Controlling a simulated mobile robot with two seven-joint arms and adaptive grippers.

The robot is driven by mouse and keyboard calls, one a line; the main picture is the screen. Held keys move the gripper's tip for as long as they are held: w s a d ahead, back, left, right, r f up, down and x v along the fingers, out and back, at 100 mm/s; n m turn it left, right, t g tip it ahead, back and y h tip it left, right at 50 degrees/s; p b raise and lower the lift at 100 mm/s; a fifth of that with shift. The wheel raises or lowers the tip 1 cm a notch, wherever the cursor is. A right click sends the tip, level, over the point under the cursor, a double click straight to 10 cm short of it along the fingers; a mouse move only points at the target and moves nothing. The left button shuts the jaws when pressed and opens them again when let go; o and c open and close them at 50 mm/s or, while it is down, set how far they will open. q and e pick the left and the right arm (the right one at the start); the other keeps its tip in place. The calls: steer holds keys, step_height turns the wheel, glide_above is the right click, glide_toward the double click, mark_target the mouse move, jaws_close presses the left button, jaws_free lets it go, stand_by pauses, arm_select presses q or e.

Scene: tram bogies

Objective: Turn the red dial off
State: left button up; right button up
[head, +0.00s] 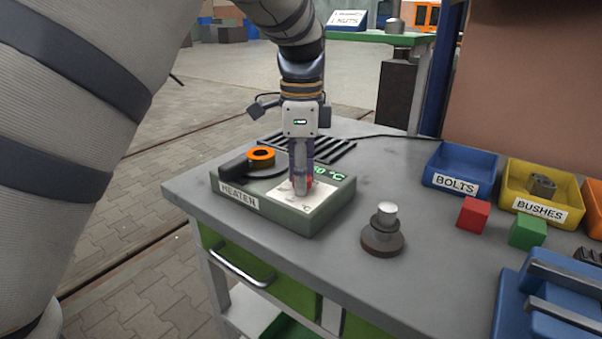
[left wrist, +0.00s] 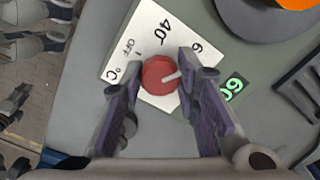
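The red dial (left wrist: 160,75) sits on a white scale plate (left wrist: 150,38) marked OFF, 40 and a partly hidden 6. Its white pointer line points away from OFF, towards the right finger in the left wrist view. The dial is on the grey-green heater box (head: 323,212), where the head view shows only a bit of red behind the fingers. My left gripper (head: 302,192) points down over the dial. In the left wrist view its fingers (left wrist: 158,80) are open on either side of the dial, with small gaps visible. My right gripper is not in view.
A lit green display (left wrist: 233,88) reads 60. An orange ring (head: 261,154) lies on the heater's dark round plate. A dark stepped part with a metal pin (head: 383,232) stands right of the heater. Blue (head: 458,168) and yellow (head: 515,190) bins and small blocks are farther right.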

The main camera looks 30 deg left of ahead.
arm_select(q)
steer(key=c, duration=0.3)
steer(key=shift+c, duration=0.2)
steer(key=n, duration=0.5)
steer(key=shift+n, duration=0.4)
steer(key=n, duration=0.6)
steer(key=shift+d, duration=0.1)
steer(key=n, duration=0.6)
steer(key=shift+n, duration=0.3)
steer(key=n, duration=0.5)
steer(key=shift+d, duration=0.1)
steer(key=shift+n, duration=0.4)
